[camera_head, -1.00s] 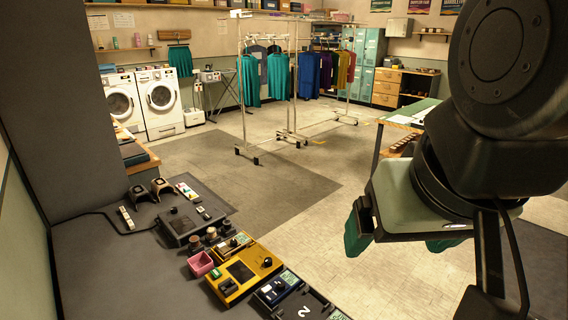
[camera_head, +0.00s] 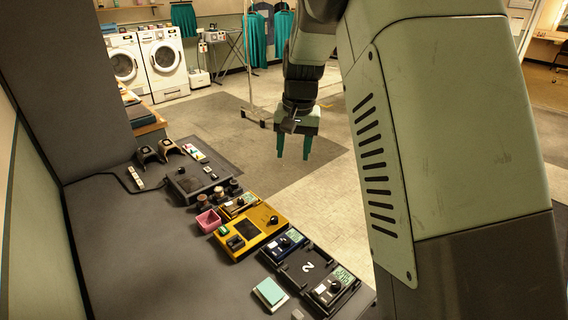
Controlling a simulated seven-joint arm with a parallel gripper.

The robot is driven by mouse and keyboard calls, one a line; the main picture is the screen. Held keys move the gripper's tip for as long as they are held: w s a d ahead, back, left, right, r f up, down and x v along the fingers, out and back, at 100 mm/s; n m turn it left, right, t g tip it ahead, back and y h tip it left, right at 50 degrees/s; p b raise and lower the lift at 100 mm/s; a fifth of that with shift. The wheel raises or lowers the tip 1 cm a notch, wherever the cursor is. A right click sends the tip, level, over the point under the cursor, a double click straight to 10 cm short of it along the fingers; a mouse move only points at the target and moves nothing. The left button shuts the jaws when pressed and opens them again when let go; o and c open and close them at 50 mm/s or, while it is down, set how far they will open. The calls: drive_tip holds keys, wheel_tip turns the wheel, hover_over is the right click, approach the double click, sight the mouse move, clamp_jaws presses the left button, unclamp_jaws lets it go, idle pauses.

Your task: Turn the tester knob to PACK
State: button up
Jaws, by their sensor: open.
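A yellow box (camera_head: 264,244) with a dark screen lies on the dark counter. It has a black round knob (camera_head: 273,220) at its right corner and looks like the tester. Its labels are too small to read, so I cannot tell the knob's setting. My gripper (camera_head: 294,156) points down with two teal fingers apart and nothing between them. It appears above and beyond the yellow box in the picture, over the floor area, touching nothing.
Nearer are a black tray marked 2 (camera_head: 307,267), modules with knobs (camera_head: 333,288) and a teal-topped block (camera_head: 270,292). The counter's left part is bare.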

drive_tip(key=g, duration=0.1)
hover_over(274, 218)
wheel_tip(274, 218, down, 16)
drive_tip(key=shift+h, duration=0.4)
wheel_tip(274, 218, down, 10)
drive_tip(key=shift+w+f, duration=0.1)
drive_tip(key=shift+f, duration=0.15)
clamp_jaws()
drive_tip(key=shift+m, duration=0.3)
drive_tip(key=m, duration=0.3)
drive_tip(key=shift+m, duration=2.5)
